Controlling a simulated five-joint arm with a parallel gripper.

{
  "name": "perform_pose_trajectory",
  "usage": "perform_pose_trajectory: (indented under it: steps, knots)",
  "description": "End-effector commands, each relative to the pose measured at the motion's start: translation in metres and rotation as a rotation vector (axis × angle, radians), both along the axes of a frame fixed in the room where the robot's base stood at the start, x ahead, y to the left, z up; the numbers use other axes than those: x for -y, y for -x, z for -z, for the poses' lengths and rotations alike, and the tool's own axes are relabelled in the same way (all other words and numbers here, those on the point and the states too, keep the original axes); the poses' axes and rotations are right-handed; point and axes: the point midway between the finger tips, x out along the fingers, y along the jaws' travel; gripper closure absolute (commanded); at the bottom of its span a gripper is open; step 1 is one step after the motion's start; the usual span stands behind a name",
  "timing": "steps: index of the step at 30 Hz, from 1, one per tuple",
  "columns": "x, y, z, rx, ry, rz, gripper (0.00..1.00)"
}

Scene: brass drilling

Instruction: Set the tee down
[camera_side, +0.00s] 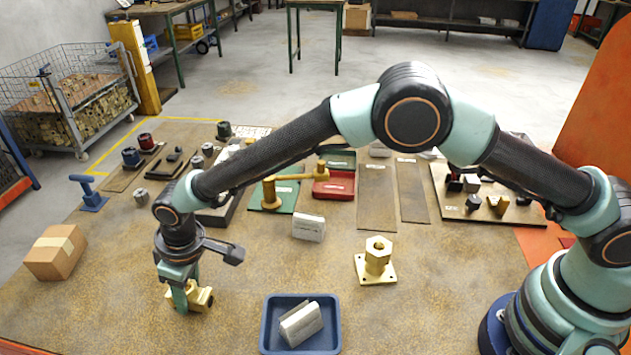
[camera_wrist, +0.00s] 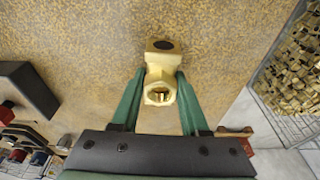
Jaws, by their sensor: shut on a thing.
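The brass tee (camera_wrist: 161,66) is between the two green fingers of my gripper (camera_wrist: 157,90) in the wrist view, with a round bore facing the camera and a dark opening at its far end. In the side view the tee (camera_side: 202,298) shows at the lower left, partly hidden behind the fingers of my gripper (camera_side: 184,297). My gripper points down and is shut on the tee. The tee is at or just above the brown speckled table (camera_side: 130,318); I cannot tell whether it touches.
A cardboard box (camera_side: 56,252) stands to the left. A blue tray (camera_side: 327,344) with a pale block (camera_side: 301,324) is to the right. A brass hex fitting on a square plate (camera_side: 377,262) and a small white block (camera_side: 308,228) stand farther right. The table around the tee is clear.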

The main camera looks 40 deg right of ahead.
Motion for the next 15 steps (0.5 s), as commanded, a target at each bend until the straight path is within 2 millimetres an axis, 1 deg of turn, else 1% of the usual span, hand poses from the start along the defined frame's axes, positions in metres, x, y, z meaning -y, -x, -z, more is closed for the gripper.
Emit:
perform_pose_trajectory:
  steps: [2, 7, 8, 9, 10, 15]
  knots:
    - [-0.0009, -0.0010, -0.0020, 0.004, -0.003, 0.000, 1.00]
    - [-0.0007, -0.0008, 0.0017, 0.002, -0.002, 0.000, 1.00]
    - [0.0000, 0.0000, 0.0026, 0.000, 0.000, 0.000, 0.44]
    - [0.0000, 0.0000, 0.0025, 0.000, 0.000, 0.000, 0.29]
    - [0.0000, 0.0000, 0.0025, 0.000, 0.000, 0.000, 0.25]
    - [0.0000, 0.0000, 0.0024, 0.000, 0.000, 0.000, 0.25]
